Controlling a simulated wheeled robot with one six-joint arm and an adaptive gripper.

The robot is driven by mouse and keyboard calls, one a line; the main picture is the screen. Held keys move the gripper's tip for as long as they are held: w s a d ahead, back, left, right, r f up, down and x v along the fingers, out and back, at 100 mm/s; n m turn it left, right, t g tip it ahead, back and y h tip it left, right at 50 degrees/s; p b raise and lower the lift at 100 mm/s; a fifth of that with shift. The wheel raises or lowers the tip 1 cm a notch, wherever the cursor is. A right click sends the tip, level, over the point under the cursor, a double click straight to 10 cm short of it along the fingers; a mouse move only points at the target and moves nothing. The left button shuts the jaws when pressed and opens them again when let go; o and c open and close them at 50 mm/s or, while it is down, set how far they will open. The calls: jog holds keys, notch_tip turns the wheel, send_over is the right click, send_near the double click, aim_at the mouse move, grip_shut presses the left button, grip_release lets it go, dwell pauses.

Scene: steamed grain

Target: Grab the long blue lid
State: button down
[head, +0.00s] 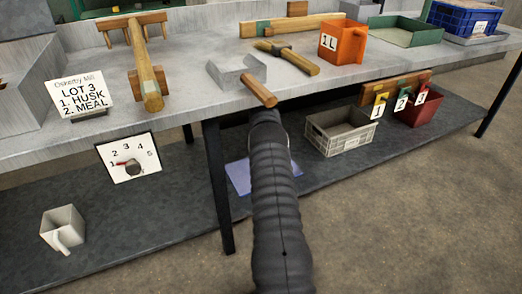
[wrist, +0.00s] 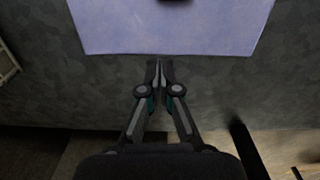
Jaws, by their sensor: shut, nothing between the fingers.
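A flat lavender-blue panel, which looks like the blue lid (head: 238,178), lies on the lower shelf in the head view. My arm hides its middle. In the wrist view the blue lid (wrist: 215,25) fills the upper part, with a straight edge towards me and a small dark piece at the top of the picture, perhaps a knob. My gripper (wrist: 157,65) is shut and empty, with its tips just short of that edge in the picture. I cannot tell its height above the lid. My gripper is hidden behind my arm in the head view.
A dark table leg (head: 218,190) stands left of my arm.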

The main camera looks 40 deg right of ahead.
notch_tip(320, 180, down, 10)
jog(key=shift+r+b, duration=0.25)
jog(key=shift+b, duration=0.2)
jog(key=shift+s+r, duration=0.15)
jog(key=shift+s, duration=0.05)
jog(key=shift+s+a, duration=0.2)
jog(key=shift+s, duration=0.7)
jog(key=shift+s+a, duration=0.2)
jog(key=shift+s, duration=0.65)
